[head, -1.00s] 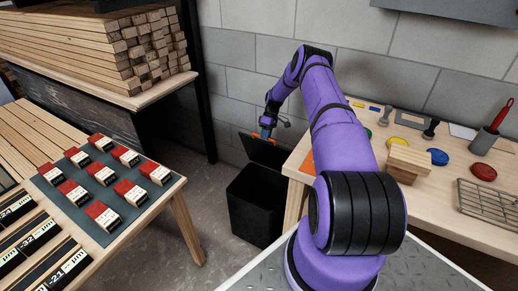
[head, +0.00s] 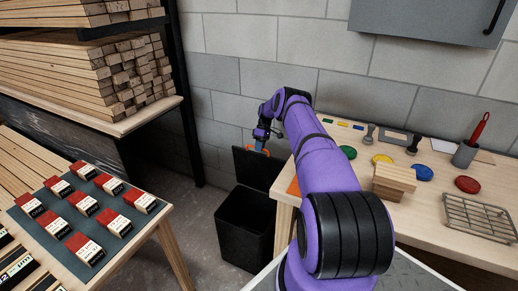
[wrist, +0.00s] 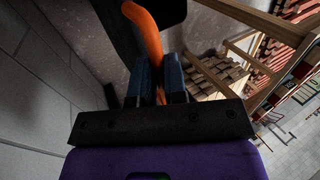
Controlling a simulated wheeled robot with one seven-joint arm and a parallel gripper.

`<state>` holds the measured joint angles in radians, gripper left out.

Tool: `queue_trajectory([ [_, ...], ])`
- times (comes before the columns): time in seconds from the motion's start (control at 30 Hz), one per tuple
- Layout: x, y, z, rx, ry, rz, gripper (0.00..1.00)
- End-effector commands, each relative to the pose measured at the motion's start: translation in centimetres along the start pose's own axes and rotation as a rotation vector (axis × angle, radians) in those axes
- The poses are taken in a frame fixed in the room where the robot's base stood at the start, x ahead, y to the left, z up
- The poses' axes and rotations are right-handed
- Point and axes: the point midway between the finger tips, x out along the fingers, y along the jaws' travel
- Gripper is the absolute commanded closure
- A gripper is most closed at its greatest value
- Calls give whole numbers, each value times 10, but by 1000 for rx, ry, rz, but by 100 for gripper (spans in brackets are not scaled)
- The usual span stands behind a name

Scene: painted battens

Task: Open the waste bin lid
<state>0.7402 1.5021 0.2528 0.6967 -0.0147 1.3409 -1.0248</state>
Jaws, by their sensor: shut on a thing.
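The black waste bin (head: 245,228) stands on the floor between the two tables, with its dark inside visible from above. Its black lid (head: 262,172) is raised and stands steeply at the back of the bin. My gripper (head: 260,146) is at the top edge of the lid, shut on its orange handle. In the wrist view the blue fingers (wrist: 158,80) sit on both sides of the curved orange handle (wrist: 144,28). The exact contact between fingertips and handle is partly hidden.
A workbench (head: 440,240) with wooden blocks (head: 393,180), coloured discs and a wire rack (head: 478,218) is close on the right. A table with labelled blocks (head: 88,205) is on the left. The grey block wall (head: 270,55) is behind the bin.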

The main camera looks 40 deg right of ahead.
Motion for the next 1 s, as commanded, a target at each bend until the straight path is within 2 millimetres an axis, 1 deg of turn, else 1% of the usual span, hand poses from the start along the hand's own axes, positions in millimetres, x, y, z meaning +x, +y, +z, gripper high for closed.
queue_trajectory([
  [0.03,9,2,7,4,-12,-6,100],
  [0.23,9,2,7,4,-13,-6,100],
  [0.27,9,2,7,4,-13,-7,81],
  [0.3,9,2,7,4,-13,-7,71],
  [0.33,8,2,6,4,-12,-7,64],
  [0.37,8,2,6,4,-11,-6,62],
  [0.63,4,1,3,2,-6,-4,62],
  [0.73,0,1,2,2,-4,-3,62],
  [0.87,-16,1,2,2,-3,-2,62],
  [1.0,-43,2,2,2,-4,-1,62],
])
